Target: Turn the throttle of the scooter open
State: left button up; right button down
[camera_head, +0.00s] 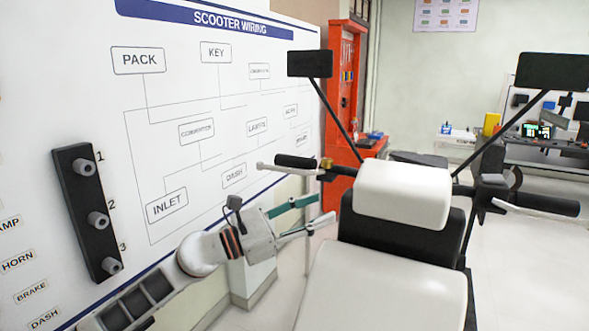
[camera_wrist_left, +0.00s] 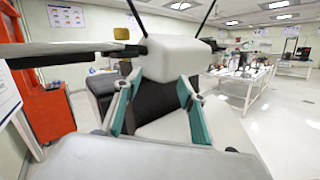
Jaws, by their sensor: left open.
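The scooter has a white head cover (camera_head: 403,190) with a black handlebar grip on each side. The left-hand grip (camera_head: 297,162) has a pale lever (camera_head: 278,169) beside it and a small yellow-brown part at its inner end. The right-hand grip (camera_head: 548,203) also has a pale lever (camera_head: 535,213). Which grip is the throttle, I cannot tell. My left gripper (camera_head: 326,208) is open and empty, below the left-hand grip and left of the scooter body. In the left wrist view its teal-padded fingers (camera_wrist_left: 158,78) stand apart before the white head cover (camera_wrist_left: 176,57). My right gripper is not in view.
A white "SCOOTER WIRING" board (camera_head: 200,110) stands close on the left, with a black three-knob strip (camera_head: 88,212). Mirrors (camera_head: 310,64) rise on thin stems above the handlebar. A red cabinet (camera_head: 343,95) and a workbench (camera_head: 545,150) stand behind. Floor shows at the right.

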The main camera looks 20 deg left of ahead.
pick_arm(q)
notch_tip(320, 180, up, 5)
jog(key=w+a+m+y, duration=0.1)
jog(key=w+a+m, duration=0.1)
jog(key=m, duration=0.5)
jog(key=m+y, duration=0.4)
jog(key=y, duration=0.2)
send_near(290, 162)
jog(key=x, duration=0.4)
jog(key=shift+s+d, duration=0.15)
jog(key=p+x, duration=0.1)
jog(key=x, duration=0.5)
jog(key=shift+w+d+f, duration=0.1)
jog(key=shift+w+f, duration=0.05)
jog(key=shift+w, duration=0.25)
jog(key=shift+w+d+f, duration=0.15)
jog(key=shift+w, duration=0.2)
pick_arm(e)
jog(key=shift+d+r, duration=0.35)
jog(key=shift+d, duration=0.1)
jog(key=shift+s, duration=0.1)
pick_arm(q)
jog(key=c, duration=1.1)
jog(key=shift+r+p, duration=0.1)
jog(key=shift+p, duration=0.2)
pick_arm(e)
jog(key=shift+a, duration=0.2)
